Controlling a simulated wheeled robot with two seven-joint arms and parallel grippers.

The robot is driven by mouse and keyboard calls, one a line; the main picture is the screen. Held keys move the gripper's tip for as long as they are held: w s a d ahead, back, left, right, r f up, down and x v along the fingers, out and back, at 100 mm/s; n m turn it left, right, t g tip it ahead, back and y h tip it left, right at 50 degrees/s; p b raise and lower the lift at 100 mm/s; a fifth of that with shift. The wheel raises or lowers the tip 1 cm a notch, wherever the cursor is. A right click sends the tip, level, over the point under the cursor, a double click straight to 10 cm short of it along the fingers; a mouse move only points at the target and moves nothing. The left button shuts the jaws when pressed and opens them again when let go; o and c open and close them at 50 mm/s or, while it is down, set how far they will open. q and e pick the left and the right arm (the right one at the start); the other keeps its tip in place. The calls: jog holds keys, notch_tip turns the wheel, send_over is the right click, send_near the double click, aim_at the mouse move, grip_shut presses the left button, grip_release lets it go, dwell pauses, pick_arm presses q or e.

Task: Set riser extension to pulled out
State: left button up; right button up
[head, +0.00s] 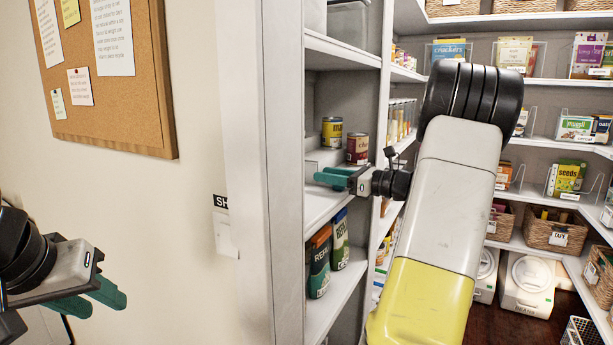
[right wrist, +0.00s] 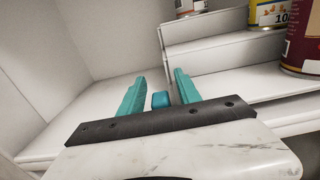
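A white stepped riser (right wrist: 205,62) stands on a shelf in the right wrist view, with cans on its steps. Part of it shows in the head view (head: 322,157), behind my right gripper. My right gripper (head: 338,178) reaches into the shelf bay. In the right wrist view its teal fingers (right wrist: 158,95) are apart, in front of the riser's left part.
A yellow can (head: 331,132) and a red can (head: 357,149) stand near the right gripper. Bags (head: 319,262) stand one shelf below. The white door frame (head: 240,150) borders the bay on the left. In the right wrist view, the shelf left of the riser is bare.

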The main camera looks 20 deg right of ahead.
grip_shut()
dwell(1.4)
